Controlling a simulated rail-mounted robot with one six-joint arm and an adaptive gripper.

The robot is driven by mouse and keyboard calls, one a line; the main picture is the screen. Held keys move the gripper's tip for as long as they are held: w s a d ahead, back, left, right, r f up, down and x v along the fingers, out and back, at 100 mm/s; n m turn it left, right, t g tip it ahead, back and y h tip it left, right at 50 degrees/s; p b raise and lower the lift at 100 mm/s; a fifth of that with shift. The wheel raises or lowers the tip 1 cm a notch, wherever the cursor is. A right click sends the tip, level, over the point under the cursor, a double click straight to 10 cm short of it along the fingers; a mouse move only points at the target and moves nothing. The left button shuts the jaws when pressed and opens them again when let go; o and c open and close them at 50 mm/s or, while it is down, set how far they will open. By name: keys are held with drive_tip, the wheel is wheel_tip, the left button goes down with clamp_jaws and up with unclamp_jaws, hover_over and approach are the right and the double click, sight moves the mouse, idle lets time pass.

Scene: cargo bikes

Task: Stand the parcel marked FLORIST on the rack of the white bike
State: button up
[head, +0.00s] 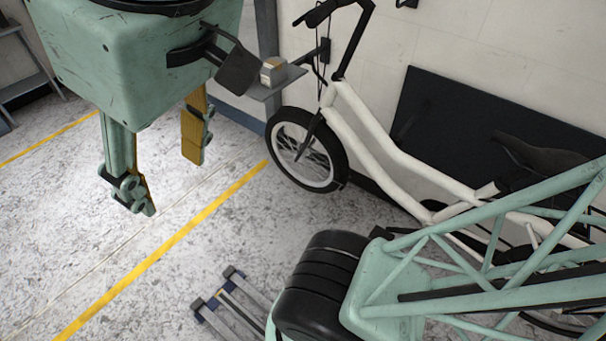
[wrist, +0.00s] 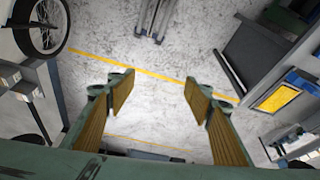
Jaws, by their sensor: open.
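The white bike (head: 370,130) stands along the wall at the right in the head view, its front wheel toward the middle. A small box with tan and pale sides (head: 273,70) sits on a grey plate (head: 278,86) by the bike's front end. I cannot tell whether that plate is the bike's rack, and I read no FLORIST mark on the box. My gripper (head: 165,178) hangs open and empty over the floor, left of the box and nearer the camera. In the wrist view my gripper (wrist: 155,86) has bare floor between its fingers. The bike's rear is partly hidden by my arm.
A dark panel (head: 440,120) is on the wall behind the bike. Grey metal rails (head: 225,300) lie on the floor below. In the wrist view, grey shapes (wrist: 20,80) crowd the left and a yellow-topped blue object (wrist: 278,97) stands right. The middle floor is clear.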

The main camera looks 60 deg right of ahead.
drive_tip(key=shift+s+f, duration=0.15)
drive_tip(key=shift+c, duration=1.1)
drive_tip(key=shift+d, duration=0.1)
